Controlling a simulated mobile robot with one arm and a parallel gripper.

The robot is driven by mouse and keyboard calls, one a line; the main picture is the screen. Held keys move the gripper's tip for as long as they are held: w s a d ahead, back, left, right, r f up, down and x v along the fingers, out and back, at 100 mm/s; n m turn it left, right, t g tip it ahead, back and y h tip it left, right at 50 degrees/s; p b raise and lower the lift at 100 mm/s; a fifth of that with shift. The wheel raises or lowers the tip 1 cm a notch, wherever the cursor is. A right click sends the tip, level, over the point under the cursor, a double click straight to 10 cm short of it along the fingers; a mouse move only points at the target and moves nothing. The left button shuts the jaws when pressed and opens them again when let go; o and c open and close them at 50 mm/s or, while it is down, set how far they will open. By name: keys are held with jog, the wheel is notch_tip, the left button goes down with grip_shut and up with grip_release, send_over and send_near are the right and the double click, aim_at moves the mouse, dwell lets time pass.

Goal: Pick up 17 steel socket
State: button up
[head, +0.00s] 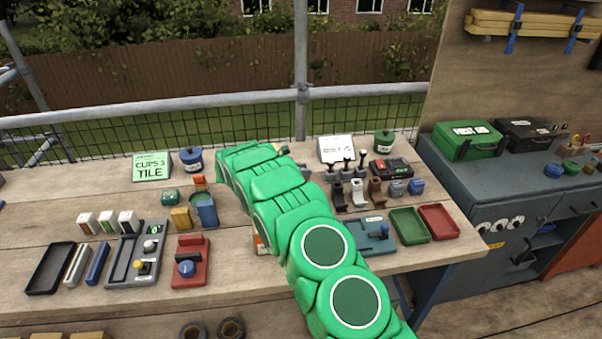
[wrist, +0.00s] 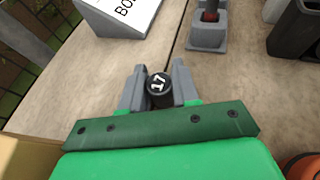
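A dark, nearly black round socket (wrist: 158,90) with a white 17 on its end is between the two grey fingers of my gripper (wrist: 158,86) in the wrist view. The fingers sit close against its left and right sides with no clear gap, so my gripper looks shut on it. I cannot tell whether the socket still touches the bench. In the head view, my green arm reaches over the workbench (head: 110,205) to its back middle. The arm hides the fingers and the socket there.
In the wrist view a white labelled box (wrist: 118,14) stands ahead left, a grey holder (wrist: 208,25) ahead right, and a dark bin (wrist: 294,32) at right. In the head view a white sign (head: 337,149) and several upright holders (head: 338,195) stand right of my arm.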

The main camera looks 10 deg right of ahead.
grip_shut()
